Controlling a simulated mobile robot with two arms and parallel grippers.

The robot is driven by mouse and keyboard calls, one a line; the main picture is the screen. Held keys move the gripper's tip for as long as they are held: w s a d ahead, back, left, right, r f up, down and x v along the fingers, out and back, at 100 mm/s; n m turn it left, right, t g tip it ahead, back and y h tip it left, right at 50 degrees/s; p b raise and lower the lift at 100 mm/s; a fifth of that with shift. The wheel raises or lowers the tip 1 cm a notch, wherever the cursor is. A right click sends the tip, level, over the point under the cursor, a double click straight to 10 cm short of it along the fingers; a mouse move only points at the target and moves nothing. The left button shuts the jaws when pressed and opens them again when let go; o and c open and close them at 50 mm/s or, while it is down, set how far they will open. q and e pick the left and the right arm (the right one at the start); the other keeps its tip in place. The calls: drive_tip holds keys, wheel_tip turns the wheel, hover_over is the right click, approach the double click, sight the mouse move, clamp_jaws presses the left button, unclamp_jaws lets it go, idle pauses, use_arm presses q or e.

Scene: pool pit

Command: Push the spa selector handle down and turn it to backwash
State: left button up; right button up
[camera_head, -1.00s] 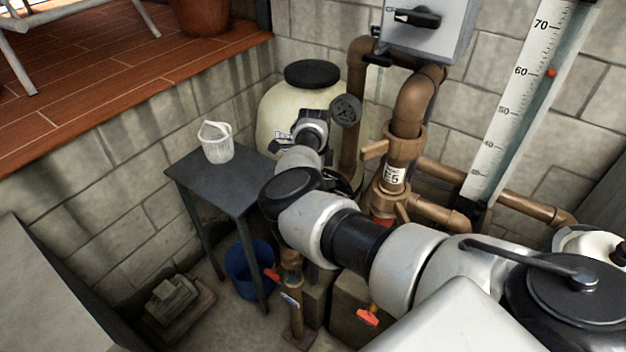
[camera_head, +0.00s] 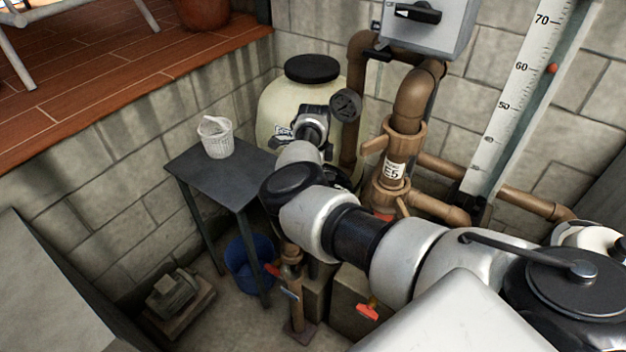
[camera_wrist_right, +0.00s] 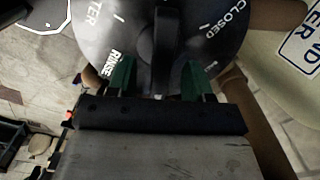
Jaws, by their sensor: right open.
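The round dark selector dial (camera_wrist_right: 205,25) fills the top of the right wrist view. White words on its face include RINSE and CLOSED, and a cut-off word ends in TER. The black selector handle (camera_wrist_right: 162,40) runs across the dial, with its near end between the green fingers of my right gripper (camera_wrist_right: 157,78). The fingers are open, one on each side of the handle; contact is not clear. In the head view my right arm reaches from the lower right to the cream filter tank (camera_head: 283,108), and its wrist hides most of the selector. My left gripper is out of view.
A pressure gauge (camera_head: 345,105) and brown pipes (camera_head: 411,101) stand close to the right of the tank. A dark table (camera_head: 217,178) with a white basket (camera_head: 215,138) stands left, above a blue bucket (camera_head: 247,262). A grey switch box (camera_head: 432,28) hangs above.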

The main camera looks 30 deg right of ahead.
wheel_tip(320, 180, up, 7)
drive_tip(key=p, duration=0.6)
drive_tip(key=shift+r, duration=0.1)
